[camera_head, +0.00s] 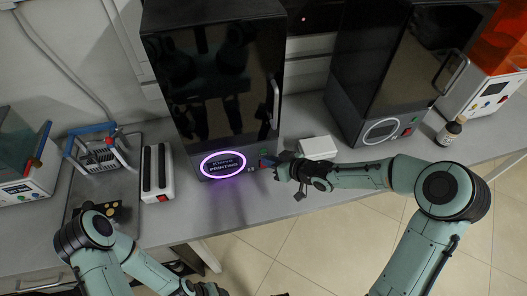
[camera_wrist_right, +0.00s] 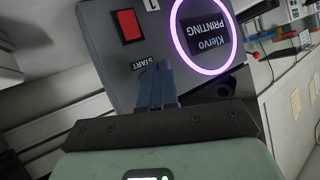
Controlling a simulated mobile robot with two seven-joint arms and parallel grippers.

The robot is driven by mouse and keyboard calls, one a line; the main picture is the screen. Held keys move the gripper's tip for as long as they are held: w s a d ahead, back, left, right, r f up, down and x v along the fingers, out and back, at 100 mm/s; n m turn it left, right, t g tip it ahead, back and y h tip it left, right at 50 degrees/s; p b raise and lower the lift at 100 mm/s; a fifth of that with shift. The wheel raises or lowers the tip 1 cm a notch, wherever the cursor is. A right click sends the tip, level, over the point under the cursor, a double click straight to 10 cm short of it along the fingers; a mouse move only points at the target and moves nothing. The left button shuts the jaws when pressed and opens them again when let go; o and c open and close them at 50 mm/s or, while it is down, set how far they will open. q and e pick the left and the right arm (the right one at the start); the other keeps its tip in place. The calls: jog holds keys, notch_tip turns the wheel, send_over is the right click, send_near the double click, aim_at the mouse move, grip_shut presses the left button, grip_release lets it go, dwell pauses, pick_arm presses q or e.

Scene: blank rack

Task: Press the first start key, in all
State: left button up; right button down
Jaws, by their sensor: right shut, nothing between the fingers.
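The near black machine (camera_head: 222,80) stands at the middle of the bench. Its round panel (camera_head: 223,165) glows purple and reads "Klevo PRINTING"; it also shows upside down in the right wrist view (camera_wrist_right: 205,35). A red rectangular switch (camera_wrist_right: 130,26) and a "START" label (camera_wrist_right: 142,66) are on the same front. My right gripper (camera_head: 267,161) is at the front's lower right. In the wrist view its blue fingers (camera_wrist_right: 157,87) are together and empty, with tips beside the "START" label. The start key is hidden behind them; contact cannot be told. My left gripper is outside the picture.
A second dark machine (camera_head: 392,70) with an unlit ring and red switch stands to the right. A white box (camera_head: 318,147) lies between the machines. A small bottle (camera_head: 449,132) is at the far right. A white-and-black rack (camera_head: 157,172) stands left of the near machine.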

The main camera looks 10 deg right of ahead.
jog(key=shift+s+d+b, duration=0.1)
jog(key=shift+s+b, duration=0.35)
jog(key=shift+s, duration=2.05)
